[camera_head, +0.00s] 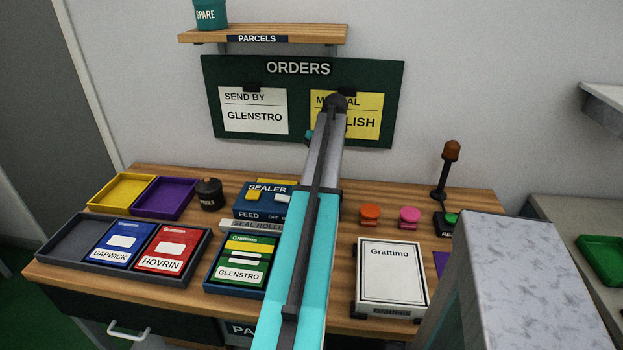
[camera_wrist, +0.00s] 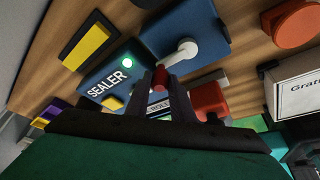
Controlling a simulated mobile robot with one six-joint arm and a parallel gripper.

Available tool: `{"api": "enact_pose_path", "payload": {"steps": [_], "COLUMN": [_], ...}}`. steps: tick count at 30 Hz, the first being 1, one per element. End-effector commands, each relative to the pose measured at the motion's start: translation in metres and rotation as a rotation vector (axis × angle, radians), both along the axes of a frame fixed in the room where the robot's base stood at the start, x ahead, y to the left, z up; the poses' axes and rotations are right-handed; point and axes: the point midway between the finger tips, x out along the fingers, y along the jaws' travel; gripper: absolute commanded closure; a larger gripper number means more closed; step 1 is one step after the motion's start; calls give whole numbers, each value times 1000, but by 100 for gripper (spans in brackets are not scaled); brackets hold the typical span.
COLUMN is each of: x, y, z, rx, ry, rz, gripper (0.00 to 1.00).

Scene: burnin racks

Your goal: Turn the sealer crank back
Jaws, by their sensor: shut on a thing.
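The blue sealer (camera_head: 262,205) stands at the middle of the bench, its right side hidden behind my arm in the head view. In the wrist view the sealer (camera_wrist: 122,82) shows its label and a lit green lamp (camera_wrist: 126,60). The crank (camera_wrist: 184,52) is a pale arm on a blue plate, pointing toward my gripper, with a red knob (camera_wrist: 160,75) at its end. My gripper (camera_wrist: 163,90) is shut on the red knob, a finger on each side. The head view does not show my gripper or the crank.
A seal roller (camera_head: 257,225) lies in front of the sealer, with a green Glenstro packet (camera_head: 241,262) in a tray before it. A dark round pot (camera_head: 209,194) stands left. Orange (camera_head: 370,212) and pink (camera_head: 409,214) stamps stand right. A red block (camera_wrist: 208,98) sits close beside my fingers.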

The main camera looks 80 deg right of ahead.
Motion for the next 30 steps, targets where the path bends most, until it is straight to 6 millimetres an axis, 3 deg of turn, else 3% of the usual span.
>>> {"api": "enact_pose_path", "payload": {"steps": [11, 12, 15, 30], "x": [0, 0, 0, -1], "y": [1, 1, 1, -1], "z": [0, 0, 0, 6], "rx": [2, 2, 2, 1], "ry": [1, 1, 1, 1], "rz": [7, 7, 7, 5], "gripper": [100, 75, 60, 60]}}
